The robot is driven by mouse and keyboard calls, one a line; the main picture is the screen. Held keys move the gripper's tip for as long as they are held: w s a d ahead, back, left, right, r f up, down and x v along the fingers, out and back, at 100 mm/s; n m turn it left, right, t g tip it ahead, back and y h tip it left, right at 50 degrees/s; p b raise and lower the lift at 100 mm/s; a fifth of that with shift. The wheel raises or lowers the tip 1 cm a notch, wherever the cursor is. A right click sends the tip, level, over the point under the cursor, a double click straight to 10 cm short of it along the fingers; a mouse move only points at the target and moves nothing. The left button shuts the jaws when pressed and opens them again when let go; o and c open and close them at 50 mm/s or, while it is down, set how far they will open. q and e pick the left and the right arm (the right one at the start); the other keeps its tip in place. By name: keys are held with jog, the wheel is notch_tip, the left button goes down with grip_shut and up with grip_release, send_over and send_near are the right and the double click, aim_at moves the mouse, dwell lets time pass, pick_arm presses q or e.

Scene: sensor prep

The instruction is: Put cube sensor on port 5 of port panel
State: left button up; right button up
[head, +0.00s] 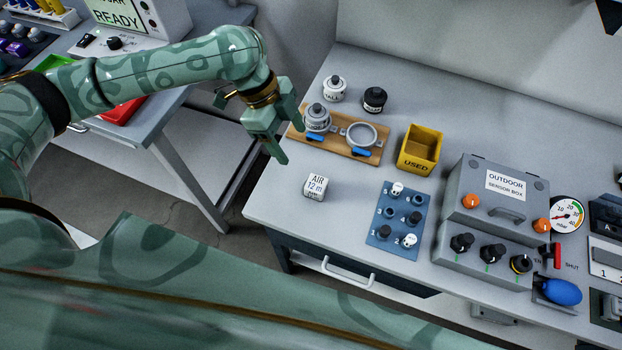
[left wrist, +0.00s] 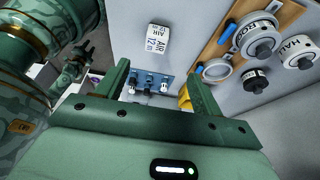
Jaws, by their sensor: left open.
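The cube sensor (head: 315,187), a white cube marked AIR 12 m, stands on the table left of the port panel; it also shows in the left wrist view (left wrist: 158,39). The blue port panel (head: 377,238) has numbered ports, several bearing small white or black knobbed pieces. A white-topped piece (head: 397,188) stands beside the 5 mark. My left gripper (head: 290,141) is open and empty, above and to the left of the cube, apart from it. In the left wrist view, a small dark green shape (left wrist: 75,66) looks like my right gripper; its jaws are unclear.
A wooden board (head: 361,154) with a grey pot and ring clamp lies behind the cube. A white jar (head: 334,88), a black jar (head: 374,99) and a yellow USED bin (head: 419,150) stand nearby. The grey sensor box (head: 487,205) borders the panel's right. Table around the cube is clear.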

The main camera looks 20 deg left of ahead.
pick_arm(q)
jog(key=b, duration=0.1)
send_near(316, 183)
jog(key=f, duration=0.1)
jog(key=f+b, duration=0.1)
jog(key=f, duration=0.1)
jog(key=d+f+b, duration=0.1)
jog(key=shift+w+f, duration=0.35)
jog(key=shift+s+d+f, duration=0.1)
jog(key=shift+d+f, duration=0.2)
jog(key=shift+f, duration=0.2)
jog(key=x, duration=0.1)
jog(key=b+x, duration=0.2)
jog(key=x, duration=0.1)
jog(key=shift+s+d, duration=0.15)
jog(key=shift+s, duration=0.15)
jog(key=shift+d+f, duration=0.2)
jog(key=shift+f, duration=0.05)
pick_arm(e)
jog(key=shift+g, duration=0.3)
jog(key=f, duration=0.1)
jog(key=s+f, duration=0.1)
jog(key=f, duration=0.3)
jog(key=shift+s+f, duration=0.2)
jog(key=shift+s, duration=0.15)
pick_arm(q)
jog(key=c, duration=1.2)
jog(key=shift+o, duration=0.2)
jog(key=shift+r, duration=0.1)
